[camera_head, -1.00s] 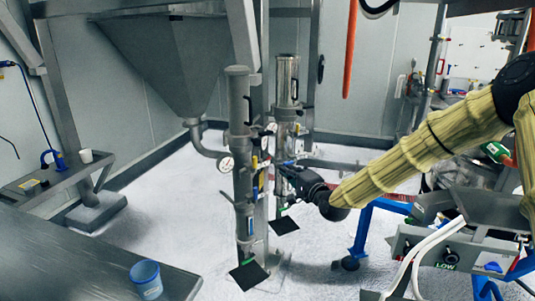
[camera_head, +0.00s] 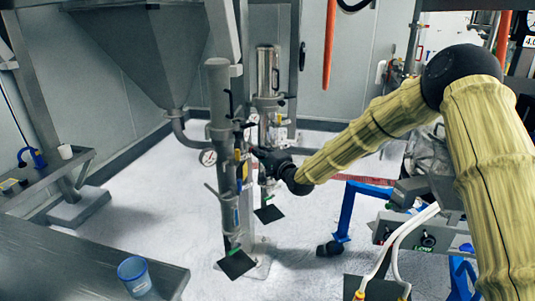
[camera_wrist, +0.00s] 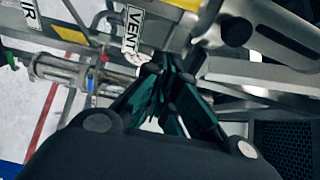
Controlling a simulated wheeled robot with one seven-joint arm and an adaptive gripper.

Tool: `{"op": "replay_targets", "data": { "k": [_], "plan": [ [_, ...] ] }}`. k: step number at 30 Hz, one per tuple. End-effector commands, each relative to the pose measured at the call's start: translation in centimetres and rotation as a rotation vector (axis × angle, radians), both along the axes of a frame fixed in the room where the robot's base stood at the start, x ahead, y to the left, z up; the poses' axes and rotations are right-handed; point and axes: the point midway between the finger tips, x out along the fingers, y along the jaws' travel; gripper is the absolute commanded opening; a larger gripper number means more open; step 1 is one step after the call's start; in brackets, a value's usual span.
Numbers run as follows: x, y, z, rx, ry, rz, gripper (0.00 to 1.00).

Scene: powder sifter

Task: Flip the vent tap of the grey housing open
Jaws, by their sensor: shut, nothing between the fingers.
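The grey housing (camera_head: 218,100) is the tall upright grey column left of centre in the head view, with a dial gauge on its left. My gripper (camera_head: 256,153) reaches in from the right, just right of the column among small fittings. In the wrist view my gripper (camera_wrist: 165,92) has its dark green fingers shut together, with nothing between them. A white VENT tag (camera_wrist: 133,28) hangs just above and left of the fingertips. I cannot pick out the vent tap or its position; fingers and crowded metal parts hide that spot. Whether the fingers touch anything is unclear.
A shiny steel cylinder (camera_head: 267,72) stands right of the grey column. An AIR tag (camera_wrist: 27,12) and a metal rod assembly lie left in the wrist view. A blue frame (camera_head: 347,215) stands below my arm. A blue cup (camera_head: 138,277) sits on the front-left table.

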Motion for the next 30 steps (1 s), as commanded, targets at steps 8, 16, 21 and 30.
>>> {"op": "replay_targets", "data": {
  "k": [8, 16, 21, 30],
  "plan": [
    [2.5, 1.4, 0.1, 0.0, -0.001, 0.001, 0.0],
    [1.1, 3.0, 0.2, 0.0, 0.001, 0.001, 0.0],
    [0.2, 3.8, 0.1, 0.0, 0.001, 0.001, 0.0],
    [-0.3, 4.1, 0.0, 0.0, 0.0, -0.001, 0.0]
  ]
}}
